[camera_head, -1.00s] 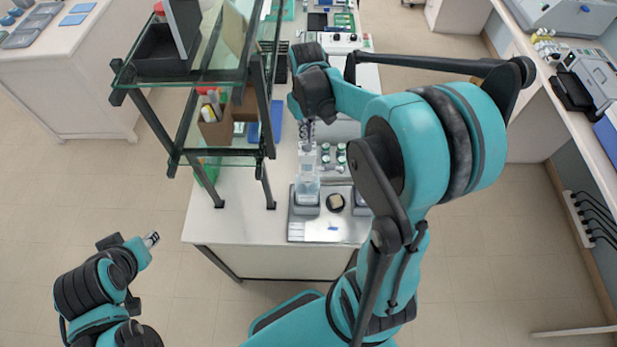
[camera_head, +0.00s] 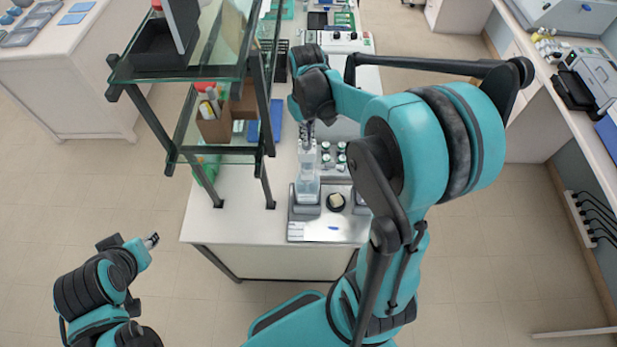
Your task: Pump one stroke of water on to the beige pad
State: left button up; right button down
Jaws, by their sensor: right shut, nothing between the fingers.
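A clear pump bottle (camera_head: 307,188) with a pale top stands upright in a grey tray (camera_head: 298,226) near the front of the bench. The small beige pad (camera_head: 336,201) sits on a dark round base in the tray, just right of the bottle. My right gripper (camera_head: 308,138) is shut and points down over the bottle's top; whether it touches the top I cannot tell. My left gripper (camera_head: 153,239) is away from the bench at the lower left, small in view, and its jaw opening is unclear.
A glass shelf unit (camera_head: 215,152) with dark posts stands left of the bottle, holding a cardboard box of bottles (camera_head: 212,122). Several small capped jars (camera_head: 327,158) stand behind the tray. A blue item (camera_head: 275,122) lies farther back. Open floor lies in front.

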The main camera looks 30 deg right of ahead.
jog(key=shift+f+b, duration=0.35)
jog(key=shift+f, duration=0.3)
dwell(0.7)
jog(key=shift+r+p, duration=0.8)
jog(key=shift+r, duration=0.7)
notch_tip(320, 180, up, 5)
jog(key=p, duration=0.3)
jog(key=shift+f, duration=0.2)
jog(key=shift+r, duration=0.2)
